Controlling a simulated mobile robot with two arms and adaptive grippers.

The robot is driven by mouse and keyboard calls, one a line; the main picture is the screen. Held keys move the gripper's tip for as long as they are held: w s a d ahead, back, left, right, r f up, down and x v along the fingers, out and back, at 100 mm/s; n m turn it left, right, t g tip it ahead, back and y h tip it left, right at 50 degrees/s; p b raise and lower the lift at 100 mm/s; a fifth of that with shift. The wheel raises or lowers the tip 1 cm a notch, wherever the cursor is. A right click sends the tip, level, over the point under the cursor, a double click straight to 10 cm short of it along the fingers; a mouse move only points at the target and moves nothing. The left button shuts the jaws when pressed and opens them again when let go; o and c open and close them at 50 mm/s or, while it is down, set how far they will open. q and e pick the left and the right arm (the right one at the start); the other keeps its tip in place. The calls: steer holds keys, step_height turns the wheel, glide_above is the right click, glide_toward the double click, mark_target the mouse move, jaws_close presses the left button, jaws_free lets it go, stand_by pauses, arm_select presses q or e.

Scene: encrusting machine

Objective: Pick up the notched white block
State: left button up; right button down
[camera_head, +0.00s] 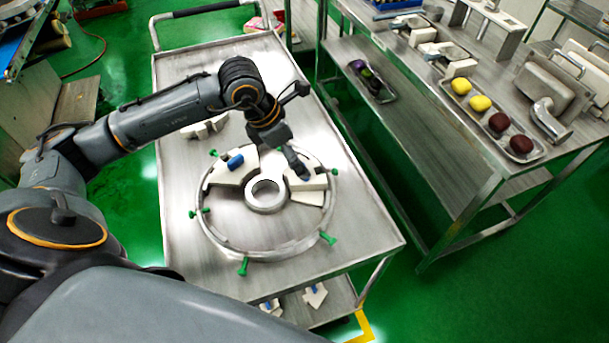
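A white block (309,182) with a step-like shape sits in the right part of the metal ring (204,229) on the cart. My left gripper (300,168) is right above this block, with its fingertips at or very near its top left part. The fingers overlap in this view, so I cannot tell whether they are open or shut on the block. Another white piece (229,175) with a blue knob sits in the left part of the ring. A notched white piece (205,128) lies on the cart behind the ring, partly hidden by my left arm. My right gripper is not in view.
A round metal hub (265,208) stands inside the ring, and green knobs (328,238) stick out around the ring. The cart top (365,232) is clear to the right. White pieces (315,296) lie on the lower shelf. A second table (470,195) holds trays and machine parts.

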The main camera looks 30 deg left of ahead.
arm_select(q)
steer(key=shift+x, duration=0.85)
steer(key=p+x, duration=0.2)
steer(key=x, duration=0.2)
steer(key=shift+f, duration=0.4)
steer(key=shift+w+f, duration=0.15)
steer(key=shift+f, duration=0.1)
steer(key=c, duration=1)
steer(key=shift+s, duration=0.25)
steer(key=c, duration=0.7)
